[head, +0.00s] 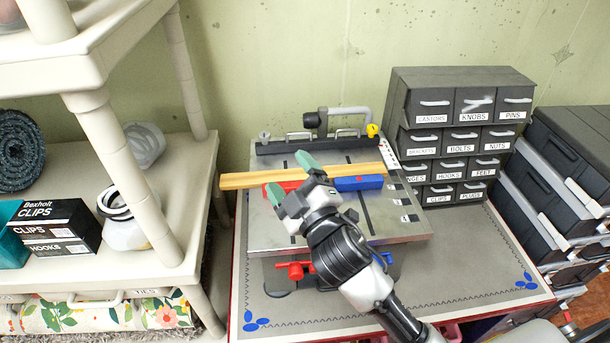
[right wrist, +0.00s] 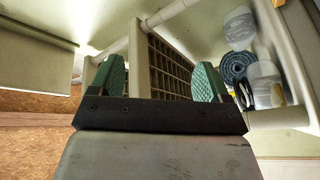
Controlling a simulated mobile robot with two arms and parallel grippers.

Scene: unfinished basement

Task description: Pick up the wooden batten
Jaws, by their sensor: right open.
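The wooden batten (head: 240,181) is a long, yellow-brown strip. In the head view it lies crosswise over the grey bench machine (head: 415,227), with its left end past the machine's edge. My right gripper (head: 291,177) is open, with green fingertips, one on the far side of the batten and one on the near side in the picture. I cannot tell whether it is above the batten or level with it. In the right wrist view the open gripper (right wrist: 158,80) shows no batten clearly between its fingers. My left gripper is not in view.
Red and blue parts (head: 358,183) lie along the batten's near side. The machine stands on a grey mat (head: 470,250). A labelled drawer cabinet (head: 400,100) is behind right, black cases (head: 570,150) farther right. A cream shelf unit (head: 180,275) stands left.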

